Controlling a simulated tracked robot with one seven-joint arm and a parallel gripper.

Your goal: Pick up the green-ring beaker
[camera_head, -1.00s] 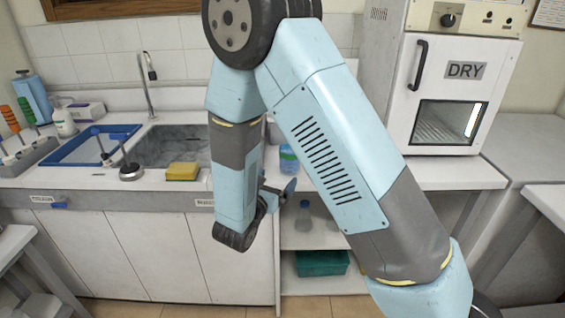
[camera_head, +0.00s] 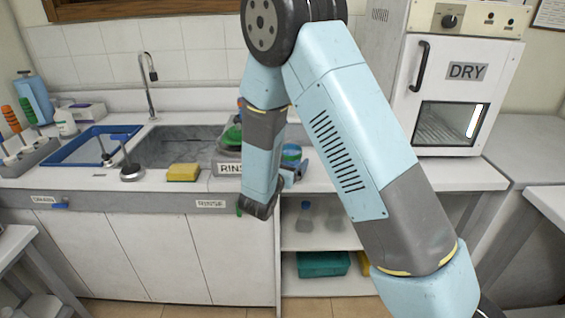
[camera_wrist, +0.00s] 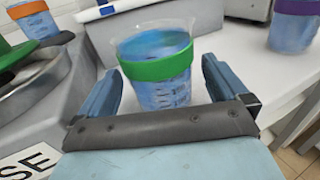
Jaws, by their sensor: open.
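The green-ring beaker (camera_wrist: 163,68) stands upright on the white counter in the wrist view. It is clear, with blue liquid and a wide green band near its rim. My gripper (camera_wrist: 161,72) is open, with one blue finger on each side of the beaker. A gap shows at the right finger; the left finger is close to the beaker, and contact cannot be told. In the head view, the beaker (camera_head: 291,153) shows partly behind my arm, right of the sink, and most of my gripper is hidden.
An orange-ring beaker (camera_wrist: 32,18) stands at the upper left of the wrist view and a purple-ring beaker (camera_wrist: 294,24) at the upper right. The sink (camera_head: 180,148) and yellow sponge (camera_head: 183,173) lie left. The DRY oven (camera_head: 455,95) stands right.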

